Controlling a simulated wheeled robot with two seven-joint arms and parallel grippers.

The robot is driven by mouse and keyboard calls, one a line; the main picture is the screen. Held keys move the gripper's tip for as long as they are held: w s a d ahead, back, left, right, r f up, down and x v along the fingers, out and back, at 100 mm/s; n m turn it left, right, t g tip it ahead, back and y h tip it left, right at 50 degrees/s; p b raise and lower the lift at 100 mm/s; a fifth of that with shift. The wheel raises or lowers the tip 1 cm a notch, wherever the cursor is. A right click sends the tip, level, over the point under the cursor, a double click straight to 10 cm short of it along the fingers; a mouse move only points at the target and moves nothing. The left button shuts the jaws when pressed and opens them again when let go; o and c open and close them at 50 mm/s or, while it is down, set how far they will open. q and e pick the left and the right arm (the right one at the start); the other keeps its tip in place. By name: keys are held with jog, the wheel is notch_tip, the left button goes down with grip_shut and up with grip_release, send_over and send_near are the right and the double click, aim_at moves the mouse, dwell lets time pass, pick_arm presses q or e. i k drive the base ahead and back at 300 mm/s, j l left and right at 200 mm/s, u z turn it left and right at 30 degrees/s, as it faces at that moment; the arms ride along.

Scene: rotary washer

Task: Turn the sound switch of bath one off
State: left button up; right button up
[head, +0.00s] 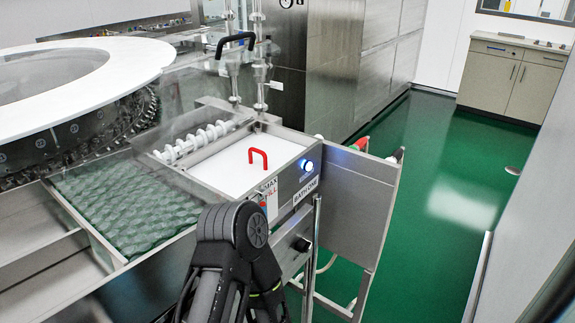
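The panel of bath one (284,208) faces right in the head view, with a "BATH ONE" label (305,191). A round, blue-lit control (308,165) sits near the panel's upper right corner. A dark knob (303,244) is lower, on the front below the label. I cannot read which control is the sound switch, or its setting. One of my black arms rises from the bottom centre, its bent joint in front of the bath's near corner, hiding part of the panel's left side. Neither gripper shows.
A white lid with a red handle (258,158) covers part of the bath. A metal side panel (350,205) stands right of the controls. The green floor (440,200) further right is largely clear.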

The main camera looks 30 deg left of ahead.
aim_at(303, 246)
jog(key=z, duration=0.45)
jog(key=k+z, duration=0.1)
jog(key=z, duration=0.4)
jog(key=l+z, duration=0.1)
jog(key=z, duration=0.35)
jog(key=l+z, duration=0.1)
jog(key=z, duration=0.85)
jog(key=l+z, duration=0.15)
jog(key=z, duration=0.35)
jog(key=l+z, duration=0.1)
jog(key=z, duration=0.85)
jog(key=u, duration=0.65)
jog(key=i+l+u, duration=0.1)
jog(key=u, duration=1.15)
jog(key=l+u, duration=0.15)
jog(key=u, duration=1.1)
jog(key=l+u, duration=0.15)
jog(key=u, duration=1.1)
jog(key=k+u, duration=0.1)
jog(key=u, duration=0.55)
